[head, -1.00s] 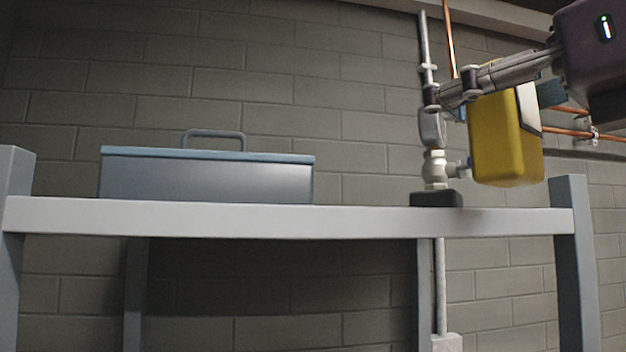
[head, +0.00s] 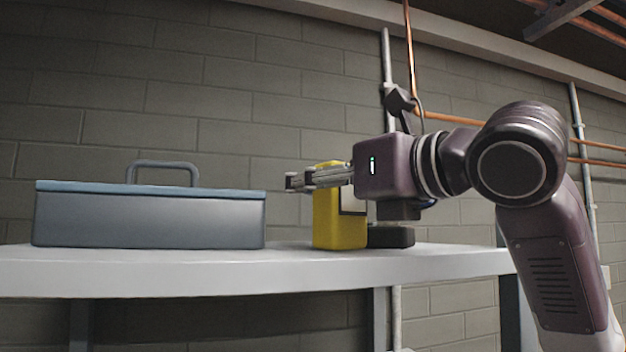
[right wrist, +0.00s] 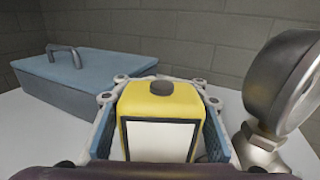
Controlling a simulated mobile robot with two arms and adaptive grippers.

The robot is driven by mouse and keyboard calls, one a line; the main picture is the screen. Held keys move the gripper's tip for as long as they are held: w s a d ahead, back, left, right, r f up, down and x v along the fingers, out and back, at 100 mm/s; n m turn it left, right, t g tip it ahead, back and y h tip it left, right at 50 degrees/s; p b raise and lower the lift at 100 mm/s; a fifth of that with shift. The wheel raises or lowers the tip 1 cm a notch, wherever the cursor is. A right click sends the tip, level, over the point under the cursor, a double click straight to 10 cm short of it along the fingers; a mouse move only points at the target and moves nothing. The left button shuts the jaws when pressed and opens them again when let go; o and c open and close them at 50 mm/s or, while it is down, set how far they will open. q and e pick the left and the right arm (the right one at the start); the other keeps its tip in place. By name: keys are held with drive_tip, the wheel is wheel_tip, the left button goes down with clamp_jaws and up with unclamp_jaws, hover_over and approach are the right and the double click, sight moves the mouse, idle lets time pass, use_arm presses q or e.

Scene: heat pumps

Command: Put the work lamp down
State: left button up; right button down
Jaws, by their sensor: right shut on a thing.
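The work lamp (head: 334,222) is a yellow block with a white panel, in the head view at the right part of the shelf. It is upright, with its bottom at the level of the shelf top; I cannot tell whether it touches. My right gripper (head: 301,180) reaches in from the right and is shut on the lamp's upper part. In the right wrist view the lamp (right wrist: 160,110) sits between the two fingers, its dark round knob on top. My left gripper is not in view.
A blue-grey toolbox (head: 150,220) with a handle stands on the shelf (head: 200,265), left of the lamp. A round metal gauge (right wrist: 285,80) is close on the right in the wrist view. A dark block (head: 391,238) is right of the lamp. Bare shelf lies between toolbox and lamp.

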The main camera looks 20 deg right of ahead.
drive_tip(key=shift+s+d, duration=0.25)
drive_tip(key=shift+s, duration=0.1)
drive_tip(key=c, duration=2)
unclamp_jaws()
drive_tip(key=shift+f, duration=0.1)
drive_tip(key=o, duration=0.8)
drive_tip(key=shift+w+a, duration=0.1)
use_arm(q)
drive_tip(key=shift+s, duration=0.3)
use_arm(e)
drive_tip(key=shift+o, duration=0.2)
